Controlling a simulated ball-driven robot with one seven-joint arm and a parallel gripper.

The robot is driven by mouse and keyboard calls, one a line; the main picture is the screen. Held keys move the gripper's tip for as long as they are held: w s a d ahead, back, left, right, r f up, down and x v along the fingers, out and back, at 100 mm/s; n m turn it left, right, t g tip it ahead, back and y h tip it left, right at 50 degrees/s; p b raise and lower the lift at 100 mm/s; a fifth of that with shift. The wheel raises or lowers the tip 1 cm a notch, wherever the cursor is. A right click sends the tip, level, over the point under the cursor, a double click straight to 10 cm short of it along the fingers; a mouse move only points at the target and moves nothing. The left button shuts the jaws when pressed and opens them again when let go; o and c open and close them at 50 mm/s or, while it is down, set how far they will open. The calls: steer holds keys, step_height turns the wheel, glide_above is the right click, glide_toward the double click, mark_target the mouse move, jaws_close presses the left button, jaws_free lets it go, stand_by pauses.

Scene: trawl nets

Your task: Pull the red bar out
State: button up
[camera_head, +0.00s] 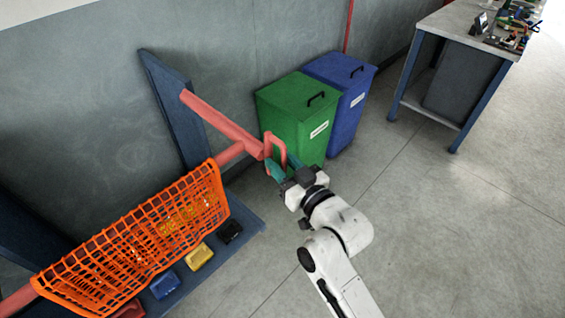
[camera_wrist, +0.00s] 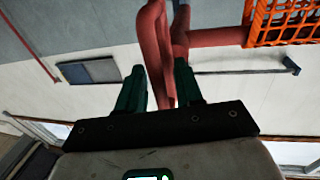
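The red bar (camera_head: 222,122) is a long pole. A red loop handle (camera_head: 282,145) stands out from the bar toward my gripper. My gripper (camera_head: 282,168) is at this handle, its teal fingers apart. In the wrist view the handle (camera_wrist: 155,40) runs down between the two fingertips (camera_wrist: 160,70), with little or no visible gap to the right finger. Contact with the handle cannot be told.
A blue post (camera_head: 172,100) stands behind the bar. Green (camera_head: 290,100) and blue (camera_head: 345,85) bins stand by the wall behind my gripper. A yellow box (camera_head: 198,257) and other small boxes lie below the net. A workbench (camera_head: 455,35) is far right. The right floor is clear.

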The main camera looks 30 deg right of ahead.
steer(key=shift+s, duration=0.1)
steer(key=s+d+b, duration=0.1)
steer(key=s+b, duration=0.1)
steer(key=s, duration=0.8)
steer(key=shift+s, duration=0.3)
steer(key=shift+d, duration=0.1)
steer(key=s+d+f+g+h, duration=0.1)
steer(key=s+f+g, duration=0.35)
steer(key=f, duration=0.25)
steer(key=s+d+f+g, duration=0.1)
steer(key=s+f+g, duration=0.2)
steer(key=f+g, duration=0.3)
steer(key=s+d+f+m+g+h, duration=0.1)
steer(key=s+f+g, duration=0.5)
steer(key=s, duration=0.7)
steer(key=shift+s+d+f+m, duration=0.2)
steer(key=shift+d+m, duration=0.2)
steer(key=shift+d, duration=0.3)
